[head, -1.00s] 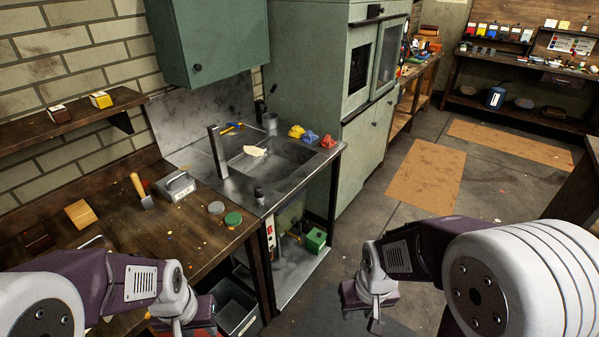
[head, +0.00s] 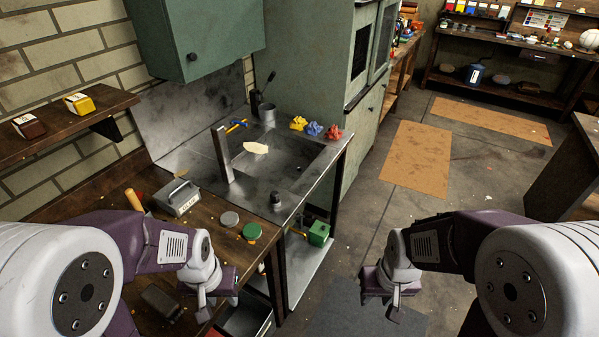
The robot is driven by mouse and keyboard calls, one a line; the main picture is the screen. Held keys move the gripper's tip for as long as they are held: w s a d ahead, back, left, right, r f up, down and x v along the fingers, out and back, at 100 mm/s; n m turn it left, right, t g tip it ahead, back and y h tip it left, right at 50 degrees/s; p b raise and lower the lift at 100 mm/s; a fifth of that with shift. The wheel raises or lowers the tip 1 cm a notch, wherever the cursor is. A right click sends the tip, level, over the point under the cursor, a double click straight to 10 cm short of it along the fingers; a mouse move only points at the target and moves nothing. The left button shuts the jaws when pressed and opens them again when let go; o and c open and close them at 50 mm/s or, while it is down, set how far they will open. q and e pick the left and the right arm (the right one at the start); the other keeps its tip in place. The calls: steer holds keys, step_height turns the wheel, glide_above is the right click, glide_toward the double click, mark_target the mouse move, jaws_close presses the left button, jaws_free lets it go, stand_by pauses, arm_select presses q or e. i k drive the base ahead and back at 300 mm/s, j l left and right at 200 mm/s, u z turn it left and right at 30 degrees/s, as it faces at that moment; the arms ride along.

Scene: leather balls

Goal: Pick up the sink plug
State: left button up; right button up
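A small dark round piece (head: 276,198) stands on the near rim of the metal sink (head: 315,143); it may be the sink plug, but it is too small to be sure. A dark spot (head: 299,167) shows on the basin floor, perhaps the drain. A pale cloth-like piece (head: 256,147) lies at the basin's left side. My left gripper (head: 207,301) is over the front of the wooden bench, nearer to me than the dark piece. My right gripper (head: 384,297) hangs over the floor, right of the sink. Neither visibly holds anything; their finger gaps are unclear.
Red, blue and yellow cloths (head: 312,127) and a metal cup (head: 267,113) sit behind the basin. Two round lids (head: 252,231) and a grey box (head: 177,197) are on the bench. The floor to the right is open.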

mark_target(275, 196)
steer(key=i+l+z, duration=0.1)
steer(key=i, duration=0.35)
steer(key=i+l+z, duration=0.15)
steer(key=i, duration=0.35)
steer(key=l, duration=0.1)
